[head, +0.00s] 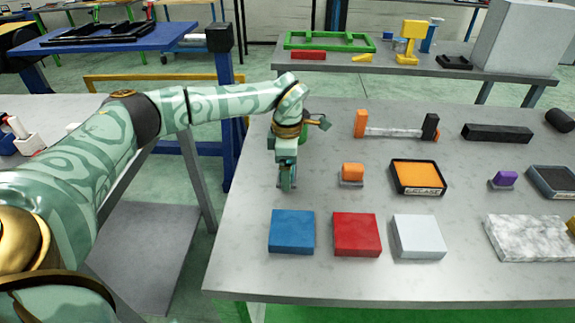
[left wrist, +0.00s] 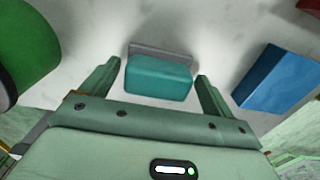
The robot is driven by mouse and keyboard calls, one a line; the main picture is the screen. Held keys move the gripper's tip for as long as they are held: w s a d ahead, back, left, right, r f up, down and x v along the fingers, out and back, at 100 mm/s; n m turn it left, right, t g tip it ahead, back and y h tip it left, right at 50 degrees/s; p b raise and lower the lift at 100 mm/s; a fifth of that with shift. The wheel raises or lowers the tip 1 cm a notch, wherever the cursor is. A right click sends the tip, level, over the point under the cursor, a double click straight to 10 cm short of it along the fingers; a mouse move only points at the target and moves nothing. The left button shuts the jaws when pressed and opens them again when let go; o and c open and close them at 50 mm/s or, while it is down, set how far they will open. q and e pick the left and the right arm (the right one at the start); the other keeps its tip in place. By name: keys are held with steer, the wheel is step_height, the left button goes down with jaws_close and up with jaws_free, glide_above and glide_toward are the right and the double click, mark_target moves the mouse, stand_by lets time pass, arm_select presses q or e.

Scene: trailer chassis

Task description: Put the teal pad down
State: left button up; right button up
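The teal pad (left wrist: 158,78) shows in the left wrist view between the two fingers of my left gripper (left wrist: 160,72). A grey base or plate (left wrist: 160,50) shows along its far edge. A narrow gap shows between the pad and each finger, so the gripper looks open around it. In the head view my left gripper (head: 287,182) points down, low over the left part of the grey table (head: 250,205). The pad is mostly hidden there by the gripper. I cannot tell whether the pad touches the table. My right gripper is not in view.
In front lie a blue block (head: 292,231), a red block (head: 357,234) and a white block (head: 418,237). An orange block on a grey base (head: 352,174) and an orange-topped tray (head: 418,177) stand to the right. A green object (left wrist: 25,50) is near the gripper.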

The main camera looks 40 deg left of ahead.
arm_select(q)
step_height(320, 180, up, 12)
steer(key=p, duration=0.3)
steer(key=shift+r+p, duration=0.15)
steer(key=shift+p, duration=0.25)
